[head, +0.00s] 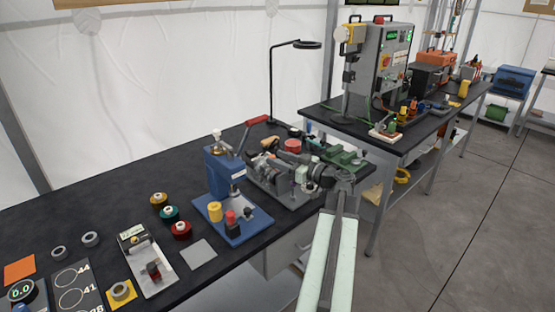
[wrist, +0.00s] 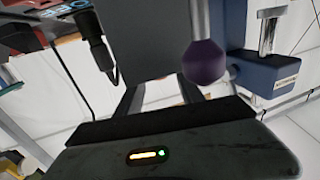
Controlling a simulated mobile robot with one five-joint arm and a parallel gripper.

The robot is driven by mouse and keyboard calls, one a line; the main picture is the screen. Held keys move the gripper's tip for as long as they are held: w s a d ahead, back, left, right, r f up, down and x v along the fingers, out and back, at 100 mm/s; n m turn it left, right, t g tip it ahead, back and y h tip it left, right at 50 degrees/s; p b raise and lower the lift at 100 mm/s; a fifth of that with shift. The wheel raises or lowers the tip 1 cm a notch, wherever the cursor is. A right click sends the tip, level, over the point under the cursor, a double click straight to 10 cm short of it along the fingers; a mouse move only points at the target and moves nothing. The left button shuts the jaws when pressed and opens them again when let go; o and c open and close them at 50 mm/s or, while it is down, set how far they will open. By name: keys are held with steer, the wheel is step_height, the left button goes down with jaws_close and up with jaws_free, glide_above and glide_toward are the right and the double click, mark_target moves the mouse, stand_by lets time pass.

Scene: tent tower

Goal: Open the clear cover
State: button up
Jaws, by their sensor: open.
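I cannot make out a clear cover for certain in either view. My gripper (wrist: 157,92) is open. In the wrist view, its two dark fingers stick out above its dark body, in front of a plain dark grey surface. No object shows clearly held between them. In the head view, my arm reaches over the near bench and my gripper overlaps a cluttered grey fixture, so its tips are hard to pick out there. A grey control box (head: 383,60) with a green display and several buttons stands on the far bench.
A dark purple ball knob (wrist: 204,62) hangs close to the right finger, beside a blue block (wrist: 262,76) with a metal pin. The near bench (head: 95,195) holds a blue press (head: 222,172), a red-handled lever (head: 257,120), spools and a scale. Floor at the right (head: 440,220) is clear.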

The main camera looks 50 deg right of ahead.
steer(key=shift+w, duration=0.35)
steer(key=shift+c, duration=0.4)
steer(key=shift+a, duration=0.1)
jaws_close()
stand_by(0.8)
